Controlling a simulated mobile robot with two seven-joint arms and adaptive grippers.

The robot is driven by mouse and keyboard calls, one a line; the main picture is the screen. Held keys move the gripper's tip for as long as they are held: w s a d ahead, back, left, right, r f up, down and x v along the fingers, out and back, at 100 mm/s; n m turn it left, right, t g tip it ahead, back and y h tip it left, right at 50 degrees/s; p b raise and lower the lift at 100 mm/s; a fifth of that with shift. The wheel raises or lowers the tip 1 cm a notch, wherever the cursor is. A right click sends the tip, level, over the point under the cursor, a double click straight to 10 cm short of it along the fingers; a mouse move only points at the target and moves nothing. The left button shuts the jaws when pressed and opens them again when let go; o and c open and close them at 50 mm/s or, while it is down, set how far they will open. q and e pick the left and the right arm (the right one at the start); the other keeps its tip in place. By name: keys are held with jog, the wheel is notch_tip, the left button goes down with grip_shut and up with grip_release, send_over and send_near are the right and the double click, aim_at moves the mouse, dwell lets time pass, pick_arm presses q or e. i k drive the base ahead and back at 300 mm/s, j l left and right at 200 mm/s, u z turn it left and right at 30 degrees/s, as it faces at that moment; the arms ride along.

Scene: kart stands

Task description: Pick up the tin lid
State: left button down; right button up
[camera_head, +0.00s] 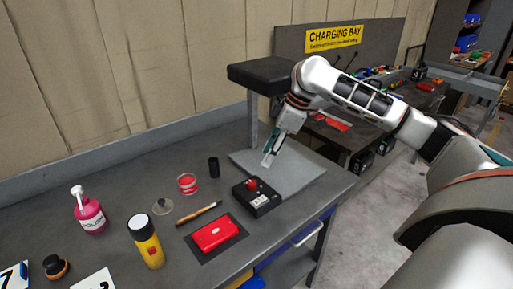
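My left gripper is out of view.
A black box with a red button (257,197) stands near the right gripper. A dark raised block (262,75) stands behind the mat.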

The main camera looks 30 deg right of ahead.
aim_at(162, 206)
jog(key=k, duration=1)
